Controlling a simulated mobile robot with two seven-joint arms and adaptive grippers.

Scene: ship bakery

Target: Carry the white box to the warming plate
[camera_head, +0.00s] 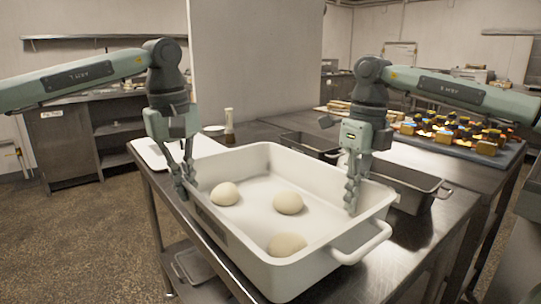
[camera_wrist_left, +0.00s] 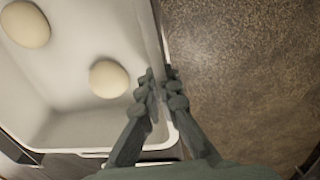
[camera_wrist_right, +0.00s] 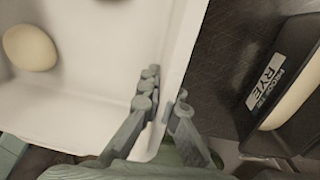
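The white box (camera_head: 252,256) is a deep tray with handles, holding 3 pale dough balls, at the metal table's left side. My left gripper (camera_head: 187,185) straddles its left wall, one finger inside and one outside; in the left wrist view the fingers (camera_wrist_left: 162,95) close against the wall. My right gripper (camera_head: 353,195) straddles the opposite wall; in the right wrist view its fingertips (camera_wrist_right: 166,95) press on both sides of it. I cannot tell whether the box is clear of the table. A flat white slab (camera_head: 178,149) lies behind it; I cannot tell whether it is the warming plate.
Dark tins (camera_head: 408,186) stand close to the box's right, one labelled RYE (camera_wrist_right: 268,78). A bottle (camera_head: 229,127) stands behind. A blue tray (camera_head: 457,145) of small yellow goods is at the back right. The table's front right (camera_head: 425,235) is bare. Floor lies left.

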